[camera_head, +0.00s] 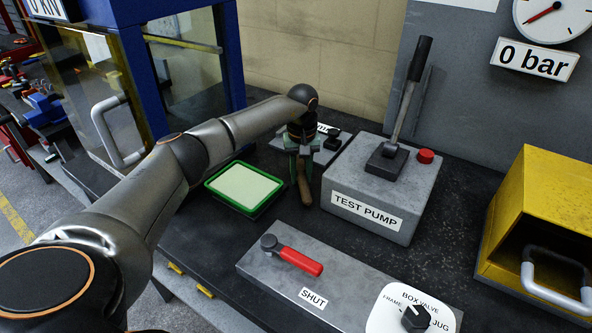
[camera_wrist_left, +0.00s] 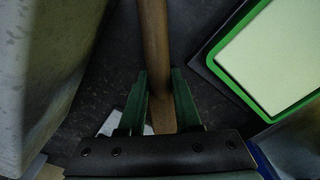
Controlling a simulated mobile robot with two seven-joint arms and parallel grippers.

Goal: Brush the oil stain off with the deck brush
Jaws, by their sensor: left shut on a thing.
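My left gripper (camera_head: 303,152) is over the dark bench, between the green-rimmed pad and the grey test pump. It points down and is shut on a brown wooden handle (camera_head: 304,188). In the left wrist view, the handle (camera_wrist_left: 154,35) runs between the two green fingers (camera_wrist_left: 160,88) and out of the top of the picture. The handle fits the deck brush, but no bristles or brush head show. I cannot make out an oil stain in either view. My right gripper is not in view.
The test pump (camera_head: 366,213) with its upright lever stands close right of the gripper. The green-rimmed pad (camera_head: 228,205) lies close left. A grey valve box (camera_head: 265,265) with a red lever is in front. A yellow box (camera_head: 513,215) stands right, a blue-framed cabinet (camera_head: 233,60) behind left.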

